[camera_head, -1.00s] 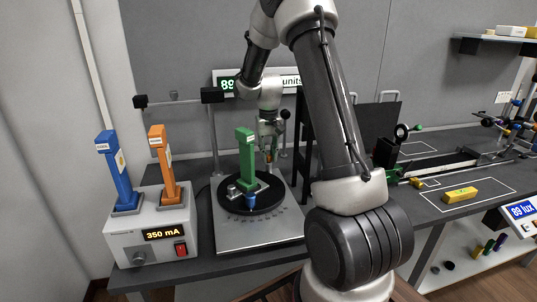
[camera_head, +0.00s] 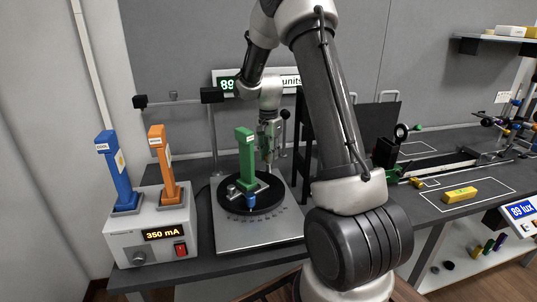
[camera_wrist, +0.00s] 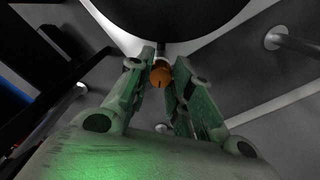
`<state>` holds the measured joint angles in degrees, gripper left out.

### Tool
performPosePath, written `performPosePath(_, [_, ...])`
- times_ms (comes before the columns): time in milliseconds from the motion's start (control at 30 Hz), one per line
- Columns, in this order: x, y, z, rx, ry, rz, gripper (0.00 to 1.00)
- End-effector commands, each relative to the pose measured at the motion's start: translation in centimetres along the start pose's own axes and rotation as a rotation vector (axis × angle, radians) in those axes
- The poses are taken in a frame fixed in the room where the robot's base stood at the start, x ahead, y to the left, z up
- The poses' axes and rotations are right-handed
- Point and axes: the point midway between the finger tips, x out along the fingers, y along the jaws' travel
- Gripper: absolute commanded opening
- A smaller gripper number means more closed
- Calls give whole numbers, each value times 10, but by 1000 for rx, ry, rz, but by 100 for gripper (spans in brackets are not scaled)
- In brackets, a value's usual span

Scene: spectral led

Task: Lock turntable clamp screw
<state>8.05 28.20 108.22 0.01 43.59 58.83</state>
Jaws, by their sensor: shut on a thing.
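The turntable is a black disc (camera_head: 268,203) on a grey base plate (camera_head: 262,235). A green post-shaped LED module (camera_head: 246,158) stands upright on it in a small holder with a blue knob (camera_head: 251,199). My gripper (camera_head: 267,166) reaches down behind the disc, at its far edge. In the wrist view, my gripper (camera_wrist: 161,66) is shut on the orange clamp screw knob (camera_wrist: 160,77), just beside the rim of the disc (camera_wrist: 165,18). The knob is hidden in the head view.
A power supply (camera_head: 150,237) reading 350 mA holds a blue module (camera_head: 118,175) and an orange module (camera_head: 163,170) at left. A dark upright frame (camera_head: 305,135) stands close right of my gripper. A yellow block (camera_head: 459,195) lies on the bench at right.

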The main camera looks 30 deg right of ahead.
Motion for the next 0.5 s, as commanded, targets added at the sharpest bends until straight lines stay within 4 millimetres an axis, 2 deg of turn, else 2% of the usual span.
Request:
performPosePath(200, [0,0,0,117,1,-1,0])
performPosePath(500, [0,0,0,190,1,-1,0])
